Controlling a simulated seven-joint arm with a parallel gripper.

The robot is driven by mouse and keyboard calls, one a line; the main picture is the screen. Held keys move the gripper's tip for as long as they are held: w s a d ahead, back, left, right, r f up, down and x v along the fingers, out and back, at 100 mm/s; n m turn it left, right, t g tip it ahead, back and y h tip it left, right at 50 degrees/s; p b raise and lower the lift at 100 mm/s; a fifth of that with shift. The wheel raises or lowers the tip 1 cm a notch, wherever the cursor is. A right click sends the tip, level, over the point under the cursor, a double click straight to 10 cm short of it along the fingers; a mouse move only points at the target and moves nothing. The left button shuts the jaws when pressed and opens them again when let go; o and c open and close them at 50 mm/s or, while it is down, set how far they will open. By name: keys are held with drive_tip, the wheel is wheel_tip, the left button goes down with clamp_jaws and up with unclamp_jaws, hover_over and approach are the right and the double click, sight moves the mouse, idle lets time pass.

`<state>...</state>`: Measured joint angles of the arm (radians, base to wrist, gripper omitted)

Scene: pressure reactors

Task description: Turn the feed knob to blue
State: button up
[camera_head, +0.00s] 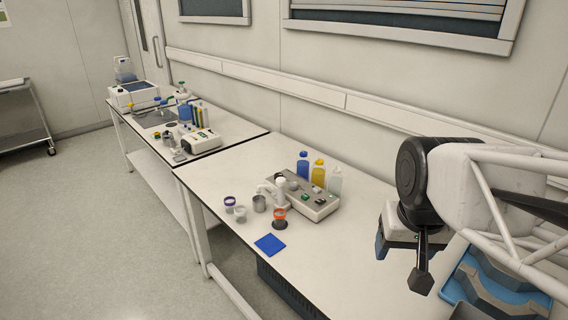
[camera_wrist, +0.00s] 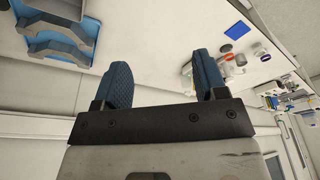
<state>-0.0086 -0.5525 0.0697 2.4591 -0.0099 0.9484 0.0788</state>
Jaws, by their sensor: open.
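A grey box-shaped device (camera_head: 312,203) with small knobs or buttons on its sloped top stands on the near bench. Which of its controls is the feed knob, and where it points, is too small to tell.
Blue, yellow and white bottles (camera_head: 318,174) stand behind the device. Small cups (camera_head: 259,203) and a blue square (camera_head: 270,244) lie left and in front. A blue tray with grey holders (camera_wrist: 62,30) is beside my gripper. The bench between is clear.

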drive_tip(key=w+a+r+m, duration=0.1)
drive_tip(key=w+a+r, duration=0.1)
drive_tip(key=w, duration=0.7)
drive_tip(key=w+a+r+m, duration=0.1)
drive_tip(key=w+r, duration=0.1)
drive_tip(key=w, duration=0.7)
drive_tip(key=m+g, duration=0.2)
drive_tip(key=m, duration=0.4)
hover_over(279, 174)
wheel_tip(279, 174, down, 24)
drive_tip(key=shift+w+r, duration=0.1)
drive_tip(key=shift+r, duration=0.05)
drive_tip(key=shift+f, duration=0.2)
drive_tip(key=shift+f, duration=3.75)
drive_tip(key=shift+c, duration=0.2)
